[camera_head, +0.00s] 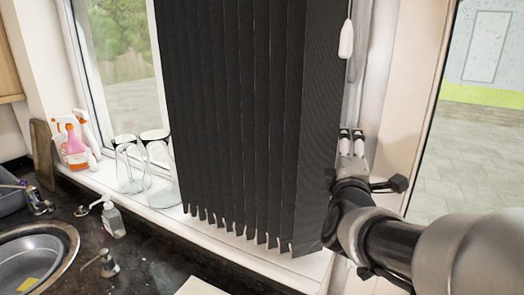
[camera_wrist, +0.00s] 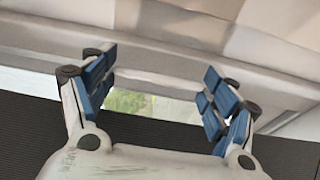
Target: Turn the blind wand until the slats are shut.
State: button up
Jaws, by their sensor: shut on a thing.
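The blind (camera_head: 235,110) is a row of dark vertical slats in front of the window. Most slats show as narrow, angled strips; the rightmost one is broad. A white pull-like piece, perhaps the wand's end (camera_head: 346,38), hangs on a thin line at the upper right. My gripper (camera_head: 351,134) points up below it, close to the blind's right edge, with a visible gap between them. In the wrist view my gripper (camera_wrist: 160,95) has its blue-padded fingers apart. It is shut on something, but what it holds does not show.
Glass vessels (camera_head: 160,185) and spray bottles (camera_head: 76,145) stand on the white sill left of the blind. A sink (camera_head: 35,262), a soap dispenser (camera_head: 112,220) and a tap are on the dark counter. The window frame (camera_head: 380,75) is close to my gripper's right.

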jog(key=shift+w+a+r, duration=0.1)
jog(key=shift+a, duration=0.1)
jog(key=o, duration=0.7)
jog(key=shift+o, duration=1.2)
jog(key=shift+w, duration=0.15)
jog(key=shift+o, duration=0.6)
jog(key=shift+f, duration=0.2)
jog(key=shift+s+d+n+y+b, duration=0.2)
jog(key=shift+n+y+b, duration=0.3)
jog(key=shift+y+b, duration=0.4)
jog(key=shift+n+t+y+b, duration=0.3)
jog(key=shift+n+y+b, duration=0.1)
jog(key=shift+y, duration=0.1)
jog(key=shift+d+r+n+y, duration=0.15)
jog(key=shift+n+y, duration=0.45)
jog(key=shift+y, duration=0.3)
